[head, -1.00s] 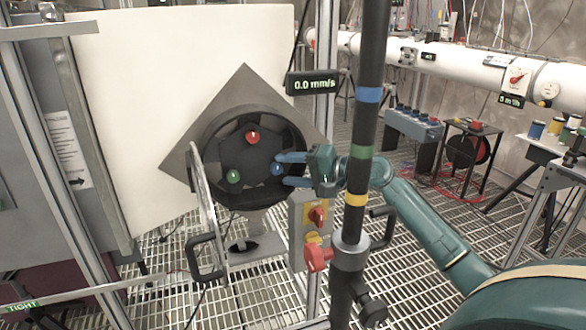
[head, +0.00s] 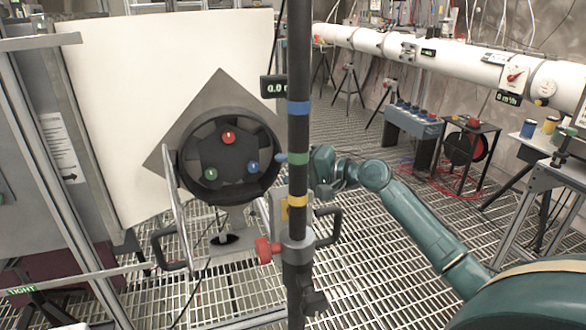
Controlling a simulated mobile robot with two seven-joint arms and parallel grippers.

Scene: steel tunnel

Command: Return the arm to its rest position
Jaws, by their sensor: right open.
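My right arm (head: 415,222) is teal and reaches in from the lower right, stretched forward. Its gripper (head: 284,161) is open, partly hidden behind the dark vertical pole, with a blue fingertip showing just left of it. The gripper appears empty, by the right rim of a round black housing (head: 183,150). Inside the housing are a red knob (head: 229,138), a green knob (head: 210,174) and a blue knob (head: 253,167). The fingertip appears apart from the blue knob. My left gripper is not in view.
A white panel (head: 120,90) stands behind the housing. Open grating floor (head: 365,270) lies below my arm.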

